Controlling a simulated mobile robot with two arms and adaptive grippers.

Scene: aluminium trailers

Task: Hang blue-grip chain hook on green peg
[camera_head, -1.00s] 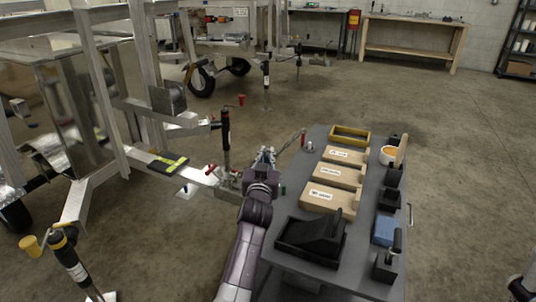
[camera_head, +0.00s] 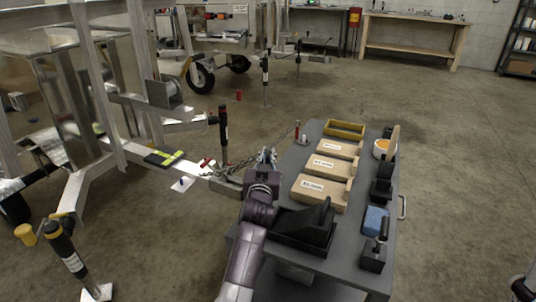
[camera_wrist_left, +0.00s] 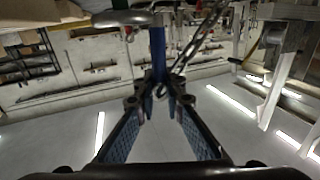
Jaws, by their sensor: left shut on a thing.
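My left gripper (camera_head: 267,158) is beside the left edge of the grey table in the head view. In the left wrist view its fingers (camera_wrist_left: 159,88) are shut on the blue grip (camera_wrist_left: 158,52) of the chain hook. The chain (camera_wrist_left: 200,40) shows beside the grip there; its link to the hook is too small to tell. In the head view the hook is largely hidden by the gripper. My right gripper is not in view.
The trailer's coupler and jack (camera_head: 223,140) are close left of the gripper.

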